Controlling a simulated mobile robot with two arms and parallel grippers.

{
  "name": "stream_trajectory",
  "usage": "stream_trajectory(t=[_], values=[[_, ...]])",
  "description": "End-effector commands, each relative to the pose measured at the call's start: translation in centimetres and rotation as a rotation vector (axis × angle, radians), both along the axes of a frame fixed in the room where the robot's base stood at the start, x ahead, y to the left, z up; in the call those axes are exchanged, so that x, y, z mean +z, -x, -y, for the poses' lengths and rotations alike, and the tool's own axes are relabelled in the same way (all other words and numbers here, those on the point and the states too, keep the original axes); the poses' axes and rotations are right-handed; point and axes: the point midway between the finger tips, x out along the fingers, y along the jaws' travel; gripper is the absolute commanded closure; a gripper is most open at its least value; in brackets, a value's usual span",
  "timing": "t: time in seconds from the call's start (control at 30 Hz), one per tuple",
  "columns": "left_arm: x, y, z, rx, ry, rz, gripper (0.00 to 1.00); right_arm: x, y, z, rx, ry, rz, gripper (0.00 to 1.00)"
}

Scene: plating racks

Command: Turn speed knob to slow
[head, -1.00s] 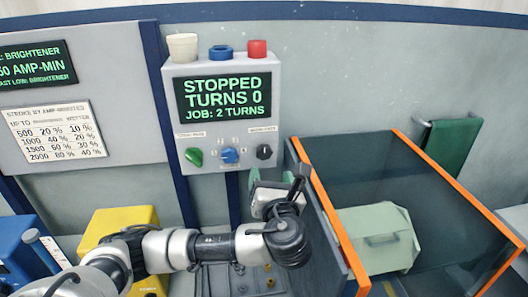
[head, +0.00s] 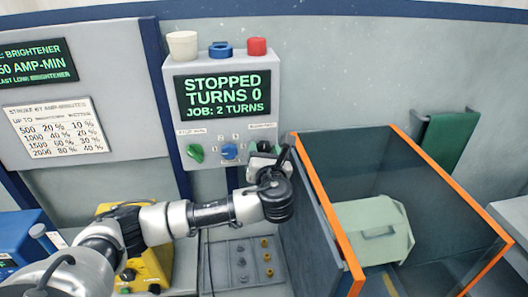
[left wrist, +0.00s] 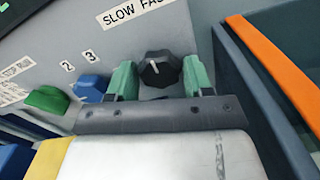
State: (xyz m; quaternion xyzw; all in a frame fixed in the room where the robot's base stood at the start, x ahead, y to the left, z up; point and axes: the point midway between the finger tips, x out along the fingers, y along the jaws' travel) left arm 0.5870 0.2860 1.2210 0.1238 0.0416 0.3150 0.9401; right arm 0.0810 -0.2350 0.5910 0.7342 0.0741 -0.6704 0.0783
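The speed knob (left wrist: 160,68) is black and faceted, under a SLOW FAST label (left wrist: 134,14) in the left wrist view. Its white pointer line slants up and slightly left. My left gripper (left wrist: 160,80) has its green fingers apart, one on each side of the knob, with small gaps visible; I see no firm contact. In the head view, my left gripper (head: 268,165) is at the lower right of the control box (head: 222,60) and covers most of the knob. The display (head: 223,95) reads STOPPED, TURNS 0, JOB: 2 TURNS. My right gripper is not in view.
A green knob (head: 194,152) and a blue knob (head: 229,151) sit left of the speed knob. An orange-rimmed tank (head: 345,238) stands close on the right with a pale green box inside. A yellow unit (head: 150,265) is below my left arm.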

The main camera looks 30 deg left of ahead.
Motion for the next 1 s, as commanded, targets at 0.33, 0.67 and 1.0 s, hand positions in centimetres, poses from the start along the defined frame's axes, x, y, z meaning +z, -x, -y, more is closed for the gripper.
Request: stream_trajectory(t=[0.33, 0.67, 1.0], values=[[-0.02, 0.02, 0.02, 0.000, 0.003, 0.002, 0.81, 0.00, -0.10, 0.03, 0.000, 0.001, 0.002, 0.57], [-0.13, 0.01, 0.13, -0.002, 0.096, 0.071, 0.81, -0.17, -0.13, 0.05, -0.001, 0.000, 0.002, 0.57], [-0.25, -0.04, 0.21, 0.000, 0.333, 0.246, 0.81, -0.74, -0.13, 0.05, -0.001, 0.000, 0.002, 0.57]])
